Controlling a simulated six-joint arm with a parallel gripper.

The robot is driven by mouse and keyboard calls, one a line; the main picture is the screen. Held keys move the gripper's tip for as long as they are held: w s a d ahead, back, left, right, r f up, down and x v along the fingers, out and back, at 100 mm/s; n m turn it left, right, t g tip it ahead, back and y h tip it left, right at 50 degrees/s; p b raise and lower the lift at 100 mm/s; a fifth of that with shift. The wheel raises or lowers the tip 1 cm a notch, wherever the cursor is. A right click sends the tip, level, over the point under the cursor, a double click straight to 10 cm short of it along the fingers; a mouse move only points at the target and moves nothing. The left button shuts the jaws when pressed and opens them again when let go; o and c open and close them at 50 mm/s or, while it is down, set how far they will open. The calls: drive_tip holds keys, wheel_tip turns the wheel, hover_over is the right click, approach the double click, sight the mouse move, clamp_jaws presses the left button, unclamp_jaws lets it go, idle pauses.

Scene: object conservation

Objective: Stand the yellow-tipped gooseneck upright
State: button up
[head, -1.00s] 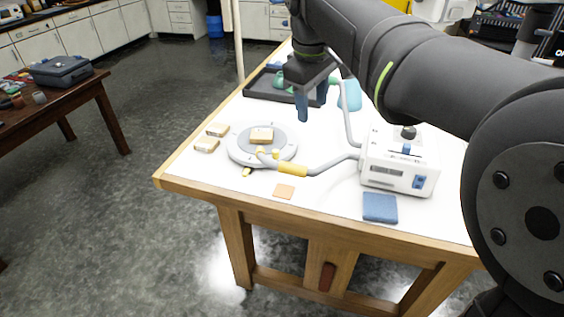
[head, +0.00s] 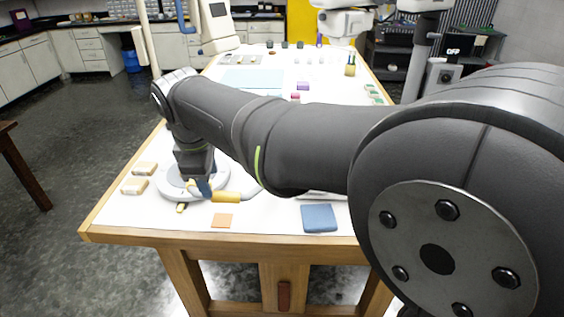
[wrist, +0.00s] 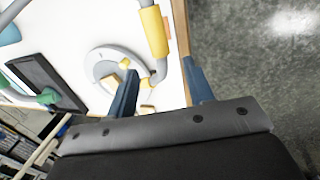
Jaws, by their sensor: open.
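The gooseneck is a grey bent tube with a yellow sleeve (head: 226,197); it lies low at the edge of the round grey-white plate (head: 166,180). In the wrist view its yellow sleeve (wrist: 155,32) is beyond my fingers, and its bent grey tube (wrist: 161,72) shows between them. My gripper (head: 204,188) points down over the plate's right side, beside the sleeve. In the wrist view my gripper (wrist: 158,68) has its blue fingers apart, one on each side of the tube; I cannot tell whether they touch it. My arm hides most of the white box.
Two tan blocks (head: 139,178) lie left of the plate. An orange square (head: 222,220) and a blue pad (head: 319,218) lie near the table's front edge. A dark tray (wrist: 45,82) shows in the wrist view. Small items stand farther back on the white table (head: 115,212).

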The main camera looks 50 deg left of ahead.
sight(214, 193)
drive_tip(key=x, duration=0.6)
drive_tip(key=shift+a+f, duration=0.1)
drive_tip(key=shift+f, duration=0.1)
drive_tip(key=shift+c, duration=0.2)
clamp_jaws()
